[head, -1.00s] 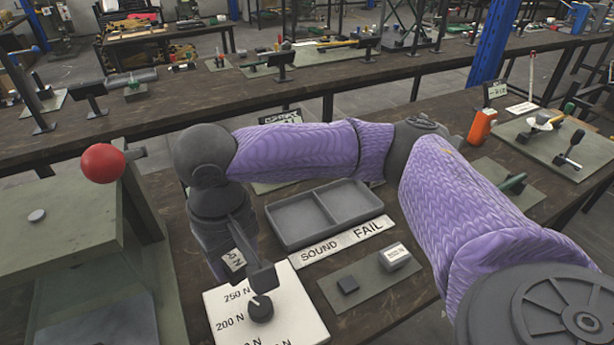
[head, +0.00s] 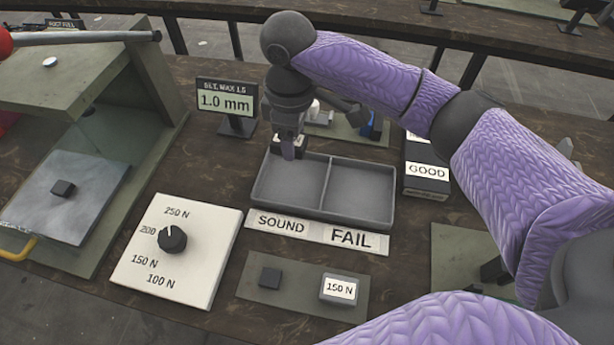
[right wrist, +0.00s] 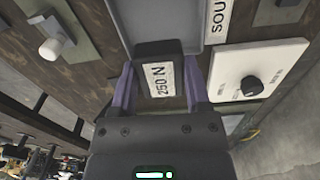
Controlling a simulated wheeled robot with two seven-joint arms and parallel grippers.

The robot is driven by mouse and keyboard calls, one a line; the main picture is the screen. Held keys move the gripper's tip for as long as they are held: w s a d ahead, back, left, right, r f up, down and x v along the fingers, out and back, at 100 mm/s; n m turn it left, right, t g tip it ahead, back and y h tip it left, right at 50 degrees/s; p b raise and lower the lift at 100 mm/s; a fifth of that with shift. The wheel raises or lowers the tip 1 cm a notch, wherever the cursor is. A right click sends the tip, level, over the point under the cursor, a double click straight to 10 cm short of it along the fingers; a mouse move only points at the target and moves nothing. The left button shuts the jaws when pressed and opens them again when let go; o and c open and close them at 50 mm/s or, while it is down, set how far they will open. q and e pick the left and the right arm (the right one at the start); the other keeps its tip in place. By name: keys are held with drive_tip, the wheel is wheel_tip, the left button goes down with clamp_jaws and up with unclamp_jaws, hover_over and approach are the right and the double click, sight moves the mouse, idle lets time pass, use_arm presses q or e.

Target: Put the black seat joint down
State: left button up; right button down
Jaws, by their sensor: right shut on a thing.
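My right gripper (head: 290,155) is over the left compartment of the grey two-part tray (head: 258,190), close to its back left corner. In the right wrist view its two purple fingers (right wrist: 160,92) are shut on the black seat joint (right wrist: 158,48), a small dark block with a white "250 N" label. The joint overlaps the tray (right wrist: 185,12) in that view; I cannot tell whether it touches the tray. In the head view the joint is mostly hidden by the gripper. Both compartments look empty. My left gripper is not in view.
A "SOUND" and "FAIL" strip (head: 317,232) lies before the tray. A "1.0 mm" display (head: 228,103) is behind.

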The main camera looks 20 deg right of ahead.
sight(297, 183)
wheel_tip(297, 183, down, 10)
drive_tip(key=b, duration=0.4)
drive_tip(key=shift+d+f, duration=0.1)
drive_tip(key=shift+d, duration=0.05)
drive_tip(key=shift+f, duration=0.25)
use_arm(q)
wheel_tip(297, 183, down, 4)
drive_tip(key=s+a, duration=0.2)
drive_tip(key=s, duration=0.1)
use_arm(e)
drive_tip(key=shift+r, duration=0.15)
drive_tip(key=shift+c, duration=0.3)
unclamp_jaws()
wheel_tip(297, 183, up, 12)
drive_tip(key=p, duration=0.5)
drive_tip(key=shift+f, duration=0.2)
drive_tip(key=shift+r, duration=0.3)
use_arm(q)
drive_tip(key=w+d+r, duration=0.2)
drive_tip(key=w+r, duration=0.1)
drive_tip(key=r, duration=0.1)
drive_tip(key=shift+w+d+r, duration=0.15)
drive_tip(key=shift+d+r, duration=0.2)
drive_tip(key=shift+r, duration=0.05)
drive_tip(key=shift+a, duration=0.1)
use_arm(e)
drive_tip(key=shift+f, duration=0.1)
